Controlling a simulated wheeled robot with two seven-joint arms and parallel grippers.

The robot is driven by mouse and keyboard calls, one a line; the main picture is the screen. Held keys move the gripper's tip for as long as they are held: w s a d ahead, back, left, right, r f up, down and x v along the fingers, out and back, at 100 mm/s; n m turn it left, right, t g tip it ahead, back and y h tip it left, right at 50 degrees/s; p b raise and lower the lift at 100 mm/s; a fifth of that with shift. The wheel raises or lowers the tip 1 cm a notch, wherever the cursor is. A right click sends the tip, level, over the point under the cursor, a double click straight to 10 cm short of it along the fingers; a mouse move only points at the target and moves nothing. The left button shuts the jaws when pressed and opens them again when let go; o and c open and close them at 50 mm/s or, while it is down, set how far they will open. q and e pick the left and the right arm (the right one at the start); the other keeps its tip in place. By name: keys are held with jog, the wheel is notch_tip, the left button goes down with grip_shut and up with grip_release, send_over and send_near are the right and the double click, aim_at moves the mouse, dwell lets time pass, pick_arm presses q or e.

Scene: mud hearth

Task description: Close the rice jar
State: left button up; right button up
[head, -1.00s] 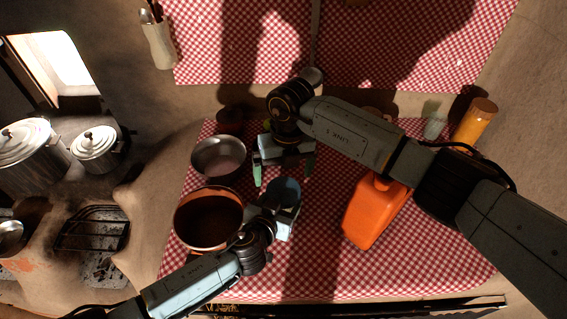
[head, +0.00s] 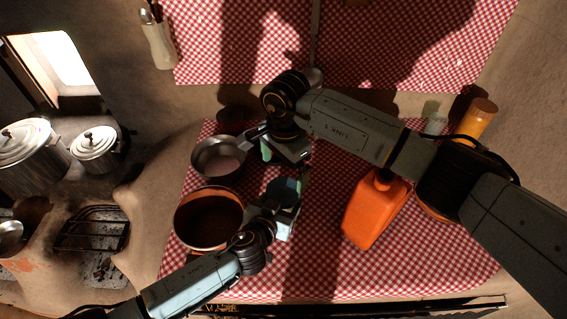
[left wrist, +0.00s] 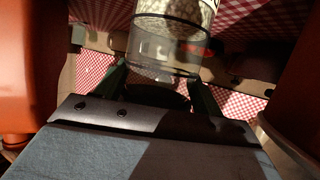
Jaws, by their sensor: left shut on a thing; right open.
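The rice jar (left wrist: 170,40) is clear glass with pale grains in the left wrist view. In the head view its round top (head: 284,187) shows bluish, right of the copper pot. My left gripper (head: 285,200) is shut on the jar; its dark green fingers (left wrist: 160,85) flank the glass in the left wrist view. My right gripper (head: 284,162) is open above the table, just beyond the jar in the picture, with its fingers apart. I cannot make out the jar's lid for certain.
A copper pot (head: 208,242) and a metal pan (head: 219,171) stand left of the jar. An orange jug (head: 372,218) stands to the right. An orange bottle with a brown cap (head: 478,119) is at the far right. The checked cloth (head: 325,265) is clear in front.

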aim_at(283, 190)
jog(key=n, duration=0.5)
jog(key=shift+r+n, duration=0.2)
jog(key=shift+n, duration=0.2)
jog(key=n, duration=0.4)
jog(key=shift+r, duration=0.15)
jog(key=shift+f, duration=4)
jog(key=c, duration=1.1)
jog(key=m, duration=0.4)
jog(key=shift+m, duration=0.3)
jog(key=m, duration=0.5)
